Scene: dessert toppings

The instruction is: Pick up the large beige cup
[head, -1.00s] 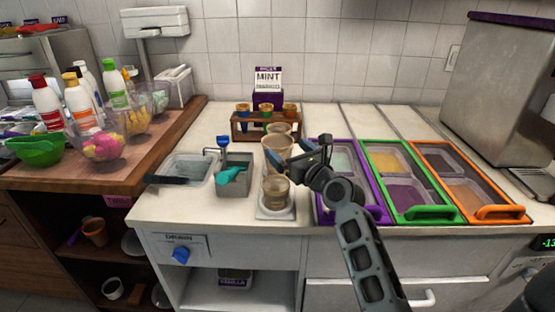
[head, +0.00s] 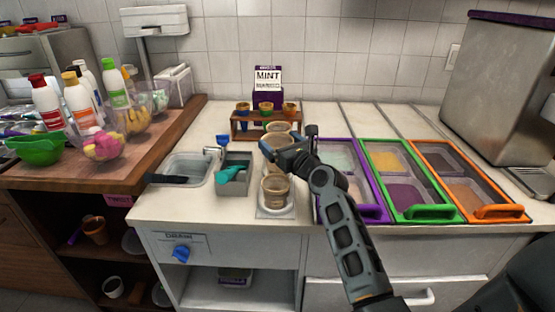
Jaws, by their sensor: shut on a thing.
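Several beige cups stand in a line front to back near the middle of the counter. My gripper (head: 290,145) reaches in from the right and is shut on the middle large beige cup (head: 282,161), whose upper part is partly hidden by the fingers. Another beige cup (head: 277,127) shows just behind it. A front beige cup (head: 275,190) stands on a small pale square plate (head: 276,212). I cannot tell whether the held cup is clear of the counter.
A wooden rack (head: 243,129) with small coloured cups stands behind. A grey bin with a teal scoop (head: 232,175) is close on the left. Purple (head: 366,213), green (head: 427,211) and orange (head: 499,212) framed topping trays lie to the right.

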